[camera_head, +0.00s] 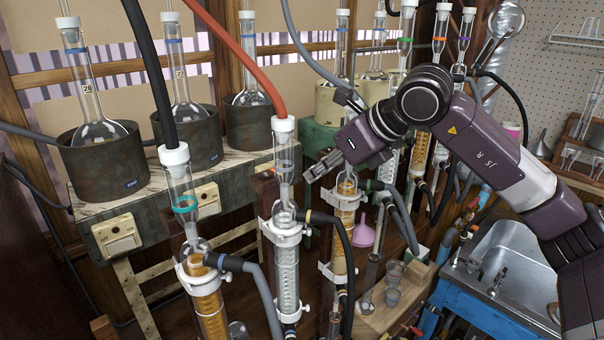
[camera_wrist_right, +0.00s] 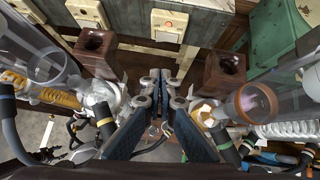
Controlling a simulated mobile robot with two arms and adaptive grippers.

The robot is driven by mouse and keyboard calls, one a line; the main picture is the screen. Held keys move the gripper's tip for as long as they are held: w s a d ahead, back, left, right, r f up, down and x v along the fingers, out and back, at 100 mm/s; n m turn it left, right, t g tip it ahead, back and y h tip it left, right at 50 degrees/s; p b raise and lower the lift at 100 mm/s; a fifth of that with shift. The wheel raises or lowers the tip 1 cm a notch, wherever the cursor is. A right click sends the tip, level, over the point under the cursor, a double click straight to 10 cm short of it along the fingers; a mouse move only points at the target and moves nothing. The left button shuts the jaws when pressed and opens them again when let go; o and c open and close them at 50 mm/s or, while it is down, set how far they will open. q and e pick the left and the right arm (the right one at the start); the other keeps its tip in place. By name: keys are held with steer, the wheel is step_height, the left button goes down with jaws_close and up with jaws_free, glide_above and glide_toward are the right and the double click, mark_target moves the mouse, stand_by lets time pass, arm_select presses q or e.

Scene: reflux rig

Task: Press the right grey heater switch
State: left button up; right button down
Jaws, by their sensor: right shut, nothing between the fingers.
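The left switch (camera_head: 117,235) is below the left heater (camera_head: 105,165).
Glass condensers (camera_head: 285,255) and (camera_head: 203,290) with hoses stand in front of the bench. Brown wooden blocks (camera_wrist_right: 95,45) and (camera_wrist_right: 226,68) flank the gap ahead of my fingers.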

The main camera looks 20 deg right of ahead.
arm_select(q)
steer(key=r+p, duration=0.2)
steer(key=w+r+p, duration=0.1)
steer(key=r+p, duration=0.2)
steer(key=shift+w+a+r, duration=0.15)
steer(key=shift+a, duration=0.05)
arm_select(e)
steer(key=w+a+r+x, duration=0.1)
steer(key=r+x, duration=0.1)
steer(key=x, duration=0.9)
steer(key=shift+w+f, duration=0.15)
steer(key=shift+w, duration=0.3)
steer(key=shift+a, duration=0.1)
arm_select(q)
steer(key=shift+w+d+f+b, duration=0.15)
steer(key=shift+w+f+b, duration=0.2)
steer(key=shift+f+b, duration=0.25)
arm_select(e)
steer(key=shift+w+a+m+h, duration=0.2)
steer(key=shift+m+h, duration=0.1)
steer(key=shift+m, duration=0.1)
steer(key=shift+d, duration=0.2)
